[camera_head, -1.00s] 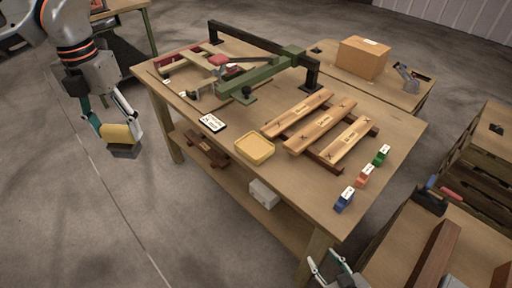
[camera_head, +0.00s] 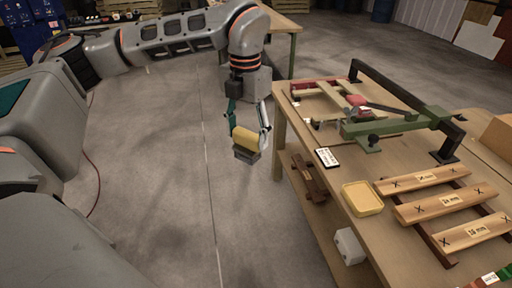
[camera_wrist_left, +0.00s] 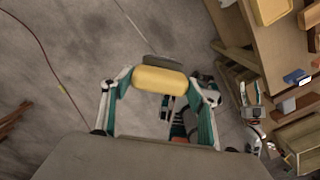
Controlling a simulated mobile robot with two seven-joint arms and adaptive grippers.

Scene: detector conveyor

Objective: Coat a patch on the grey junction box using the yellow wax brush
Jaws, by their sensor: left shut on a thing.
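My left gripper (camera_head: 248,131) is shut on the yellow wax brush (camera_head: 245,138), a yellow block handle with a dark grey pad beneath. It holds the brush in the air over the floor, left of the workbench. In the left wrist view the yellow handle (camera_wrist_left: 160,80) sits between the fingertips, with the dark pad beyond it.
The workbench (camera_head: 315,182) carries a shallow yellow tray (camera_head: 362,198), a white label card (camera_head: 328,158), wooden planks (camera_head: 437,207) and a green clamp arm (camera_head: 395,126). A dark wooden piece (camera_head: 309,178) lies on the shelf.

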